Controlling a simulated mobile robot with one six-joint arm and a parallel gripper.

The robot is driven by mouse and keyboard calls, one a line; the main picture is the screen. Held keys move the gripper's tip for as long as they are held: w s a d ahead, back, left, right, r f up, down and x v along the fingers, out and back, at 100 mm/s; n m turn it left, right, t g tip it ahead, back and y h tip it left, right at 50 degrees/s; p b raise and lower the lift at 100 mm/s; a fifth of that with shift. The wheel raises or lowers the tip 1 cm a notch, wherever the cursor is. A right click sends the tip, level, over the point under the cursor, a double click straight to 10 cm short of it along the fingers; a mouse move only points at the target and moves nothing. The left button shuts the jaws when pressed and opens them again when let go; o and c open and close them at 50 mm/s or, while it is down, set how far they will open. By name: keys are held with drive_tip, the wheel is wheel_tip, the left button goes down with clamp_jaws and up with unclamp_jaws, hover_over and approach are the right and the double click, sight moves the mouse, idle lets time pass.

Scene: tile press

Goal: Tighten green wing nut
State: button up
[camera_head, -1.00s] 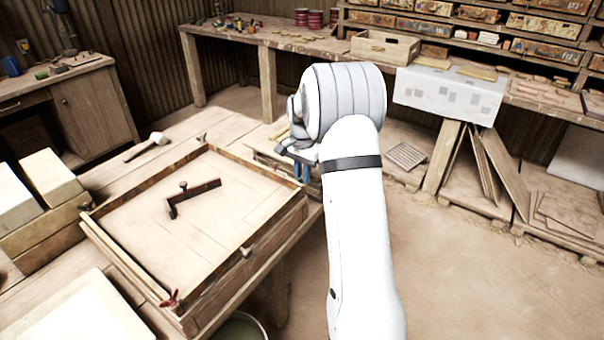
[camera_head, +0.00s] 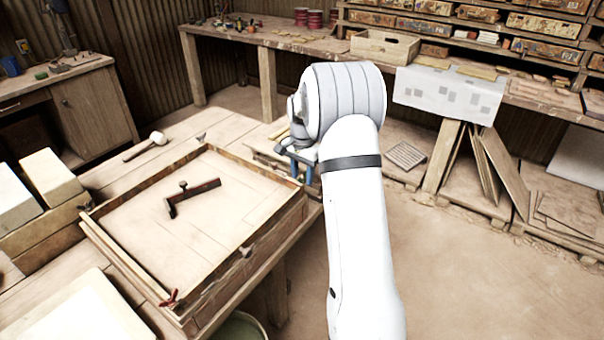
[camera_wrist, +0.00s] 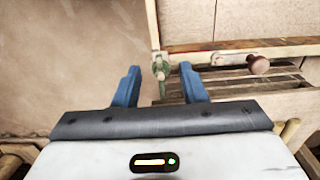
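The green wing nut (camera_wrist: 161,67) shows in the wrist view at the corner of the wooden press frame (camera_wrist: 240,46). It lies between and just beyond the tips of my gripper (camera_wrist: 161,75). The two blue fingers are wide apart with nothing held between them. I cannot tell whether either finger touches the nut. In the head view my gripper (camera_head: 300,168) is at the far right corner of the frame (camera_head: 255,245), partly hidden by my arm. I cannot make out the green nut there.
A red wing nut (camera_head: 171,298) sits at the frame's near corner. A mallet (camera_head: 150,144) and pale blocks (camera_head: 48,176) are on the bench to the left. Open floor (camera_head: 450,290) lies to the right.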

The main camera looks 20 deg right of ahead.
sight(302, 178)
drive_tip(key=shift+r, duration=0.15)
wheel_tip(302, 178, up, 8)
drive_tip(key=shift+f, duration=0.2)
idle(0.4)
drive_tip(key=s+a+r+n, duration=0.3)
drive_tip(key=s+a+r, duration=0.2)
drive_tip(key=s, duration=0.3)
drive_tip(key=s+a+n+t, duration=0.1)
drive_tip(key=s+a+n, duration=0.3)
drive_tip(key=s, duration=0.8)
drive_tip(key=s+a+f+n+t, duration=0.1)
drive_tip(key=s+a+n, duration=0.3)
drive_tip(key=s, duration=0.9)
drive_tip(key=shift+f+t, duration=0.25)
drive_tip(key=shift+t, duration=0.05)
